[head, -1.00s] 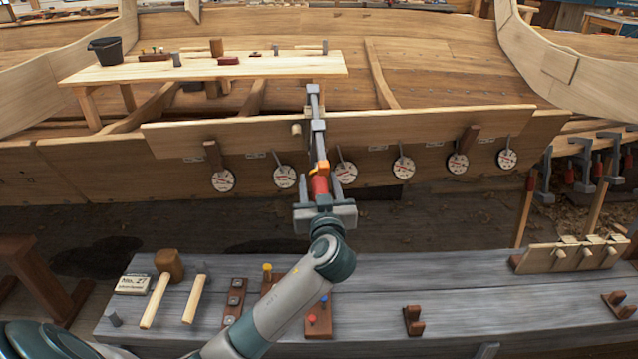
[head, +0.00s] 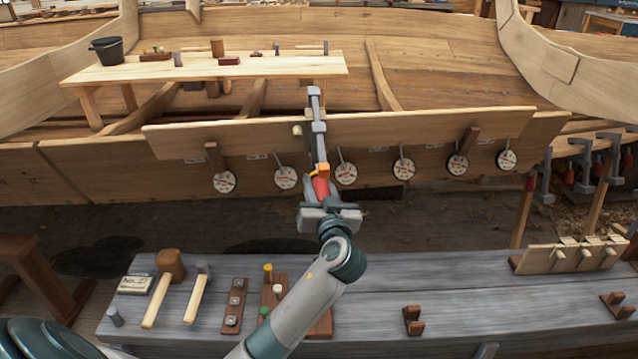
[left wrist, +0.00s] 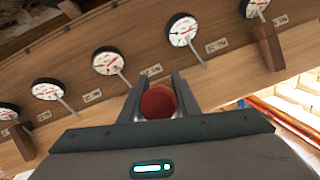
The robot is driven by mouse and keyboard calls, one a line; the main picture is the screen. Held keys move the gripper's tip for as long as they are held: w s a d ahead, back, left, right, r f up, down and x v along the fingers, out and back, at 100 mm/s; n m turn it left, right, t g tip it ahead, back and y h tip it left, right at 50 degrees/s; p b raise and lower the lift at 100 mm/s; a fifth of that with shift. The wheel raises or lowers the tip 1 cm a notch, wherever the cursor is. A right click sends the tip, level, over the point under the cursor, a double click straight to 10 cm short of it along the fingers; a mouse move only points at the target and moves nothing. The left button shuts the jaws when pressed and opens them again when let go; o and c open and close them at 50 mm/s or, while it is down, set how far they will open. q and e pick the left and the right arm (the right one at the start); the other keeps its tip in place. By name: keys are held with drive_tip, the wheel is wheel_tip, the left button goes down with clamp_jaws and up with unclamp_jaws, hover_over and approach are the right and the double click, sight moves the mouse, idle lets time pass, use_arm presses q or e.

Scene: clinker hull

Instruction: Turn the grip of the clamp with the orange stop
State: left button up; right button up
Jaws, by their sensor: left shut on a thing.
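The clamp (head: 318,142) with the orange stop (head: 323,170) sits at the hull's plank edge, its grey bar pointing up and away from me. Its red grip (head: 321,187) is at the near end, below the orange stop. My left gripper (head: 328,208) is shut on this red grip. In the left wrist view the round red end of the grip (left wrist: 158,102) shows between the two fingers. The fingers hide part of the grip in the head view. My right gripper is not in view.
Several round dials (head: 345,173) hang along the plank (head: 440,128) on both sides of the clamp. The grey bench (head: 370,290) below holds a mallet (head: 165,280), a hammer and small racks. More clamps (head: 583,165) hang at right. A wooden table (head: 200,69) stands behind.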

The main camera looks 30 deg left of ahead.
use_arm(q)
drive_tip(key=shift+s+a+m+g+y, duration=0.1)
drive_tip(key=shift+m+g+y, duration=0.25)
drive_tip(key=shift+m, duration=0.25)
drive_tip(key=shift+m+y, duration=0.3)
drive_tip(key=shift+y, duration=0.05)
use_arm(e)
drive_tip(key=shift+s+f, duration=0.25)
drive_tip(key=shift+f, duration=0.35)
use_arm(q)
drive_tip(key=shift+r, duration=0.1)
drive_tip(key=o, duration=1)
drive_tip(key=shift+o, duration=0.2)
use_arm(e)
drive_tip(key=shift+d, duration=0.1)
